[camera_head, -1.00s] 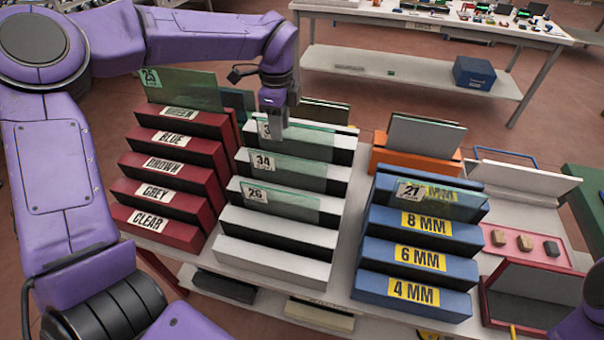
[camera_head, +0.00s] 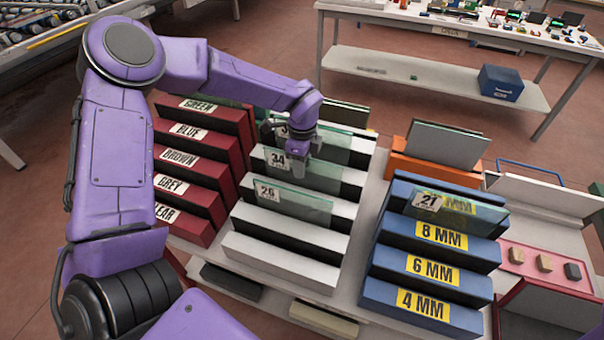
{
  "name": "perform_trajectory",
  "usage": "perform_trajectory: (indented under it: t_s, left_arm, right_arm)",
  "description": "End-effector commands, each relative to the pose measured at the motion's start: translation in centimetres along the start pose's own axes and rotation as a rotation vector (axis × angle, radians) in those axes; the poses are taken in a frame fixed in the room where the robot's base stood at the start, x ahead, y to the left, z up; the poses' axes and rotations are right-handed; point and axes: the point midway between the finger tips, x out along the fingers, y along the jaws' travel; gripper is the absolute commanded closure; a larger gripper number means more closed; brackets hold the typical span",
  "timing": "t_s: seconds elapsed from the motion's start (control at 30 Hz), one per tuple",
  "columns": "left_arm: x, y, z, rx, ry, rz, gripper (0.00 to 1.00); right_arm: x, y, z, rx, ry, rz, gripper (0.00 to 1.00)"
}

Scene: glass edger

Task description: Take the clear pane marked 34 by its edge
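The clear pane marked 34 (camera_head: 322,176) stands upright in a slot of the white stepped rack (camera_head: 279,262), its white label near its left end. My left gripper (camera_head: 299,172) points down at the top edge of this pane, just right of the label, and covers part of it. I cannot tell whether its fingers are apart or closed on the edge, or whether they touch the glass. My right gripper is out of view.
Pane 26 (camera_head: 300,204) stands one step nearer, and another pane (camera_head: 333,146) stands behind. A red rack (camera_head: 185,178) is left and a blue rack (camera_head: 415,262) with pane 21 (camera_head: 475,212) is right. The nearest white steps are empty.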

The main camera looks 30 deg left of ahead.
Motion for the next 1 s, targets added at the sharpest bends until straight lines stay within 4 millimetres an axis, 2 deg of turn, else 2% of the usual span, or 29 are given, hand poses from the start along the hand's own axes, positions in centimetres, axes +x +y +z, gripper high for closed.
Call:
perform_trajectory:
  t_s: [0.23,0.33,0.37,1.0]
  left_arm:
    - [0.42,-0.01,0.06,-0.001,0.001,-0.002,0.66]
    - [0.41,0.00,0.07,-0.001,0.001,-0.001,0.98]
    - [0.41,0.00,0.07,-0.001,0.001,-0.001,1.00]
    - [0.33,-0.03,0.07,-0.001,0.001,-0.002,1.00]
  right_arm:
    - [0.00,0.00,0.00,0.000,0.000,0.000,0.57]
    - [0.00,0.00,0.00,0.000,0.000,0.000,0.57]
    - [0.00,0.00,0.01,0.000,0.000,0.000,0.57]
    - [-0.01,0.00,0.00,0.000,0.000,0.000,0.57]
